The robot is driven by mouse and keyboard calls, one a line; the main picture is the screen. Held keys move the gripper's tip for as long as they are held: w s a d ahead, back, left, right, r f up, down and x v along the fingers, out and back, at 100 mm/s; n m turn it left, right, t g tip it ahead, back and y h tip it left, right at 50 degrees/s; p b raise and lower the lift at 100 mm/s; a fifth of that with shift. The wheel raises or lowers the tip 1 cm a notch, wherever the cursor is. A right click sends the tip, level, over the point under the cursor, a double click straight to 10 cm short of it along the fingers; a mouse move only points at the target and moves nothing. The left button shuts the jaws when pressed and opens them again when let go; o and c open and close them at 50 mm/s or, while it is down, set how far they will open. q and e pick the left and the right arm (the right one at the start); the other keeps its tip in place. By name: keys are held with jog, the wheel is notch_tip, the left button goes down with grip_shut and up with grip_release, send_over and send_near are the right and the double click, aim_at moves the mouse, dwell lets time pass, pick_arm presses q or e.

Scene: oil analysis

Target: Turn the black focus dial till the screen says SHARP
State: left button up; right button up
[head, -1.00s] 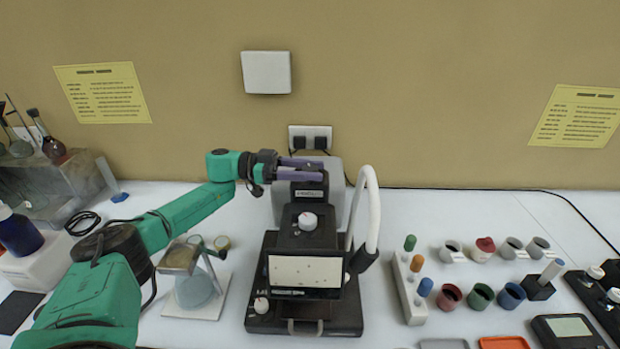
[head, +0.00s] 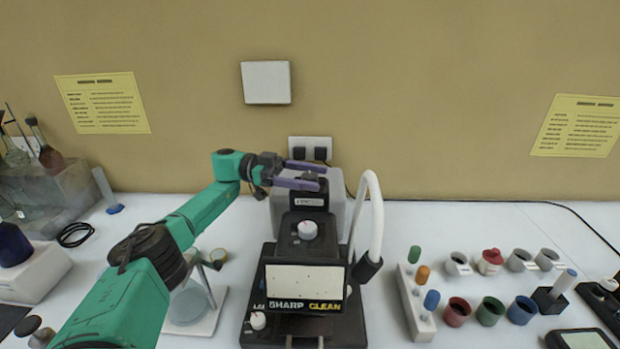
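The black analyzer (head: 349,322) stands at the middle of the table. Its screen (head: 304,286) shows a pale field with a few specks, with the words SHARP and CLEAN beneath it. The black focus dial (head: 309,178) is at the top rear of the analyzer, partly hidden by my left gripper. My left gripper (head: 320,177) comes in from the left, with its two purple fingers spread apart, one behind the dial and one in front. I see a gap between fingers and dial. My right gripper is out of view.
A white curved tube (head: 374,215) rises at the analyzer's right. A rack of coloured vials (head: 419,313) and several small cups (head: 457,311) stand to the right. A glass vessel on a stand (head: 187,303) is under my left arm. Table between analyzer and rack is clear.

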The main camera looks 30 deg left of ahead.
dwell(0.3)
pick_arm(q)
jog(key=shift+r, duration=0.45)
notch_tip(320, 180, up, 10)
jog(key=b, duration=0.1)
notch_tip(320, 180, up, 9)
jog(key=p, duration=0.2)
send_over(311, 175)
jog(key=shift+a, duration=0.1)
